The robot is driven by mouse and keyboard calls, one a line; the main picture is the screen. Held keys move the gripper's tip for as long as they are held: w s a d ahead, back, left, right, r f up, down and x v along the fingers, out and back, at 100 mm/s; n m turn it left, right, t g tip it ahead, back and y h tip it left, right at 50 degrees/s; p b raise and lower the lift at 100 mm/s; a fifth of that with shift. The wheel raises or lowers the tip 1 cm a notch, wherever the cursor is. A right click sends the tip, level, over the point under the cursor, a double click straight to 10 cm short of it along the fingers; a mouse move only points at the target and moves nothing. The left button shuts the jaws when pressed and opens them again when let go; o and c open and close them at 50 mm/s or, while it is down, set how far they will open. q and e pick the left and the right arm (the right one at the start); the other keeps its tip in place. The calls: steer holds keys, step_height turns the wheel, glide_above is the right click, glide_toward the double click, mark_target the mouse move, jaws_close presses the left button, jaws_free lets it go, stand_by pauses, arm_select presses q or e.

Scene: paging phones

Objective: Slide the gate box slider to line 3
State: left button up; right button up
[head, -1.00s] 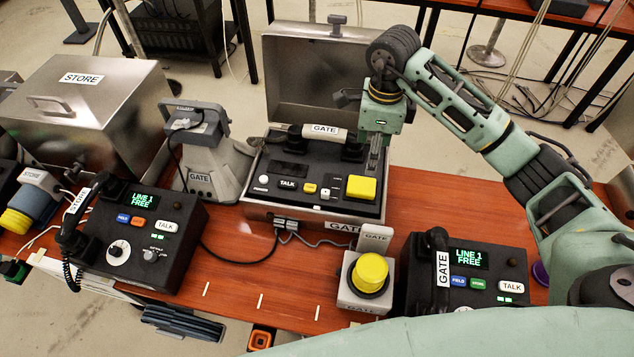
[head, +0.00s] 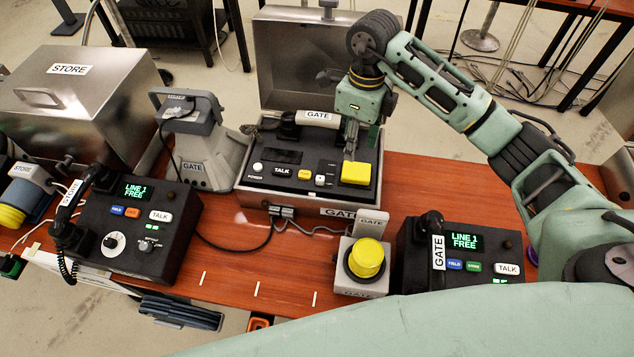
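The gate box (head: 268,184) is an open metal case with a black control panel, labelled GATE, at the middle of the table. Its panel has a TALK button, small yellow and white controls (head: 320,179) and a large yellow button (head: 356,173). I cannot clearly make out the slider or its line marks. My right gripper (head: 350,153) points down over the panel's right part, just behind the yellow button. Its narrow fingers look closed together, with nothing seen between them. Whether the tips touch the panel is unclear. My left gripper is not in view.
A GATE handset (head: 318,118) lies across the back of the box. The STORE phone (head: 140,225) is at left, the GATE phone (head: 465,245) at right. A yellow push button (head: 366,257) stands in front of the box. A grey GATE device (head: 200,155) stands left of it.

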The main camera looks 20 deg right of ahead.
mark_target(320, 180)
steer(key=a+m, duration=0.3)
steer(key=m, duration=0.1)
steer(key=s+a+m+g+b, duration=0.1)
steer(key=a+m, duration=0.2)
steer(key=m, duration=0.1)
steer(key=s+a+f+m+g+y, duration=0.1)
steer(key=a+m, duration=0.2)
steer(key=m, duration=0.1)
steer(key=shift+b, duration=0.35)
jaws_close()
steer(key=f+p, duration=0.1)
steer(key=f, duration=0.2)
steer(key=f+m+p, duration=0.1)
steer(key=f, duration=0.2)
steer(key=f+m+p, duration=0.1)
steer(key=f, duration=0.2)
steer(key=shift+a+f+g, duration=0.25)
steer(key=shift+a+g, duration=0.1)
steer(key=shift+g, duration=0.05)
